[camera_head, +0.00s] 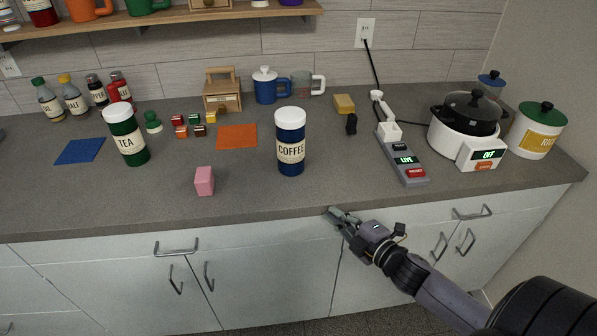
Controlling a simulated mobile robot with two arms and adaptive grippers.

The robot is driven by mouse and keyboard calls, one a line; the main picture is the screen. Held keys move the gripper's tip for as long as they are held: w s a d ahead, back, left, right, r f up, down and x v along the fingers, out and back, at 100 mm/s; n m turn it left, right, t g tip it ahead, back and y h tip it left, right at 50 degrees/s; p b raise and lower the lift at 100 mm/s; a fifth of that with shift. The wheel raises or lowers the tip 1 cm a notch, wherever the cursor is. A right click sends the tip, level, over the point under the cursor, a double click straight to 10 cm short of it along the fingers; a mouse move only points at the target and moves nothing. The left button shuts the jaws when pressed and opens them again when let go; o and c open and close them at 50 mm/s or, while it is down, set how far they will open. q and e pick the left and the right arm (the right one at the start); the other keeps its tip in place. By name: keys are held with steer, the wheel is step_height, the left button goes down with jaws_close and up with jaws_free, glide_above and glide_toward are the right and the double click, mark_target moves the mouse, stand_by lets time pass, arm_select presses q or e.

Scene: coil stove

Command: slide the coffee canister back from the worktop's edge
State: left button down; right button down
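The coffee canister (290,140) stands upright on the grey worktop (245,192), with a dark blue body, a white lid and a cream label reading COFFEE. A strip of bare worktop lies between its base and the front edge. My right gripper (338,214) is at the worktop's front edge, to the right of the canister and nearer to me. It is apart from the canister. Its fingers are small and angled, so I cannot tell whether they are open or shut. My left gripper is not in view.
A green tea canister (125,138) and a pink block (204,181) stand to the left. An orange mat (237,136) and a blue mug (270,88) are behind. A power strip (403,157) and a white cooker (463,133) are to the right. Worktop directly behind the canister looks clear.

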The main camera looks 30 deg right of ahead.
mark_target(291, 143)
steer(key=r+n+y, duration=0.2)
steer(key=r+n, duration=0.1)
steer(key=r+n+y, duration=0.1)
steer(key=n+y, duration=0.1)
steer(key=shift+w+a+r, duration=0.15)
steer(key=shift+w+a, duration=0.1)
steer(key=shift+a, duration=0.15)
steer(key=shift+n+y, duration=0.6)
steer(key=shift+n, duration=0.2)
steer(key=p+x, duration=0.1)
steer(key=x, duration=0.5)
steer(key=r+p+x, duration=0.1)
steer(key=x, duration=0.2)
steer(key=shift+w+a+r+p, duration=0.1)
steer(key=shift+w+a+p, duration=0.15)
steer(key=shift+w+p, duration=0.05)
steer(key=w, duration=0.1)
steer(key=w+d, duration=0.1)
steer(key=w, duration=0.1)
steer(key=shift+p, duration=0.35)
steer(key=shift+w+d, duration=0.15)
steer(key=shift+w, duration=0.3)
steer(key=shift+w, duration=0.1)
